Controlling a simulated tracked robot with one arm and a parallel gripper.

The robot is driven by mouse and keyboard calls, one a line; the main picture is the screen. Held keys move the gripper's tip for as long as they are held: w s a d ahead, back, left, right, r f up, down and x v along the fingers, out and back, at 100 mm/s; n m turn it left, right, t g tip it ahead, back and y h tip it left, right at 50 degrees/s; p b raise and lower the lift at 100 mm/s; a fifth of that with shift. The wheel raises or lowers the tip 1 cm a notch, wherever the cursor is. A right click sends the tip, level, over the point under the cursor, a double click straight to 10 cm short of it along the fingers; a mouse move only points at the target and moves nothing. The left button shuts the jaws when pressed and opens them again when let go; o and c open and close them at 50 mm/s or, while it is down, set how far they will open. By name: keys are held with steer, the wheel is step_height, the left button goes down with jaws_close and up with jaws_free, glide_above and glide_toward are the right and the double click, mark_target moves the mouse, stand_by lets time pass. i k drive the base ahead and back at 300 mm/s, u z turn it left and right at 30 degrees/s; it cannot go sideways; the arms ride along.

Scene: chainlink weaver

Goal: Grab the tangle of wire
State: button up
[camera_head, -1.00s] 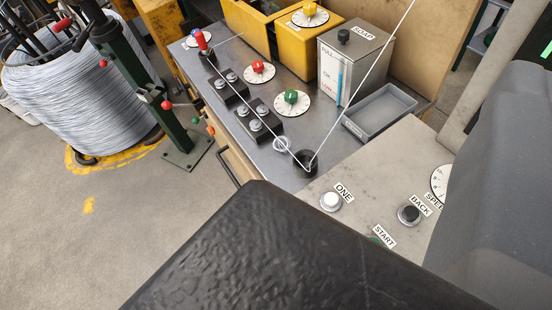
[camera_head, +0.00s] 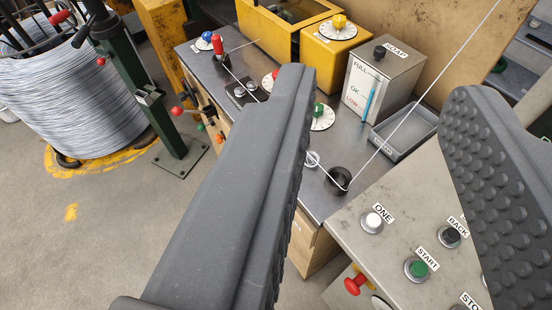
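My gripper (camera_head: 385,83) is open, with one dark grey finger across the middle and a studded one at the right. Nothing shows between the fingers except the machine beyond them. I see no loose tangle of wire. A large coil of grey wire (camera_head: 70,110) stands at the far left. A single taut wire (camera_head: 425,95) runs from the upper right down to a black roller (camera_head: 339,183). Wire also continues left of the roller, partly hidden behind my left finger.
The machine top holds a grey SOAP box (camera_head: 382,82), an empty-looking grey tray (camera_head: 408,130), yellow boxes and dials. The panel below has ONE (camera_head: 371,222), BACK and START (camera_head: 417,269) buttons and a red knob (camera_head: 354,286). A green post (camera_head: 150,100) stands left. Floor is open at lower left.

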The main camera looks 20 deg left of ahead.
mark_target(315, 154)
steer(key=z, duration=1.7)
steer(key=k, duration=1)
steer(key=u, duration=1)
steer(key=i, duration=1)
steer(key=z, duration=0.1)
